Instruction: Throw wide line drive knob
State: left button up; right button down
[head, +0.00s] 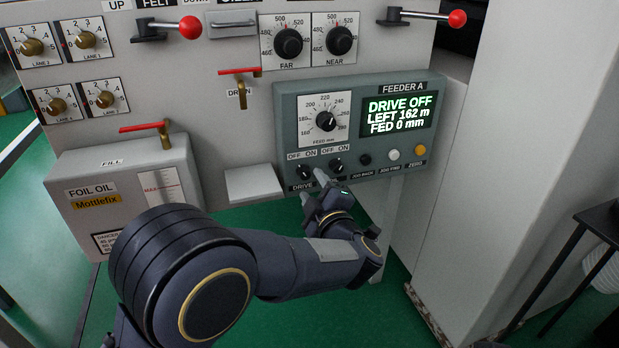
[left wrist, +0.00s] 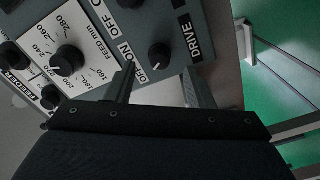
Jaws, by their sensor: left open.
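The feeder panel (head: 451,103) is a grey-green box marked FEEDER A. Its screen (head: 398,112) reads DRIVE OFF, LEFT 162 m, FED 0 mm. The small black DRIVE knob (head: 304,173) sits at the panel's lower left under OFF and ON marks. In the left wrist view the DRIVE knob (left wrist: 160,57) lies just ahead of the fingertips, roughly between them. My left gripper (head: 313,186) is open and empty, just in front of and below this knob; it also shows in the left wrist view (left wrist: 157,86). I see no contact. My right gripper is not in view.
A second OFF/ON knob (head: 337,165) is close to the right of the DRIVE knob, its label hidden. Buttons, including a white one (head: 394,155), follow rightward. A feed dial (head: 326,121) is above. A pale ledge (head: 253,184) juts out left of the gripper.

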pick_arm(q)
jog(key=v, duration=0.4)
jog(key=shift+p, duration=0.4)
